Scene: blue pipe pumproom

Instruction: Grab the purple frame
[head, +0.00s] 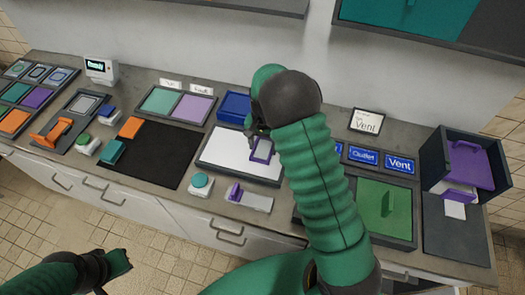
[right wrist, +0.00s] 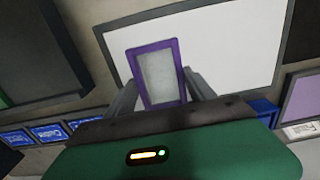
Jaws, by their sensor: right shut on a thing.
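The purple frame (head: 271,152) is a small upright rectangle with a purple border, over the white panel (head: 226,150). It shows in the right wrist view (right wrist: 180,68) with a pale grey middle, standing between my fingers. My right gripper (head: 259,136) is shut on the purple frame; the fingers also show in the right wrist view (right wrist: 160,92). Whether the frame touches the panel I cannot tell. My left gripper (head: 122,262) hangs at the lower left, away from the counter and far from the frame; its jaw opening is unclear.
A blue tray (head: 235,105) stands behind the white panel. A black mat (head: 138,160) lies to its left. A teal button (head: 201,181) and a purple lever switch (head: 236,193) sit in front. A green panel (head: 384,209) and an open dark box (head: 434,160) stand at the right.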

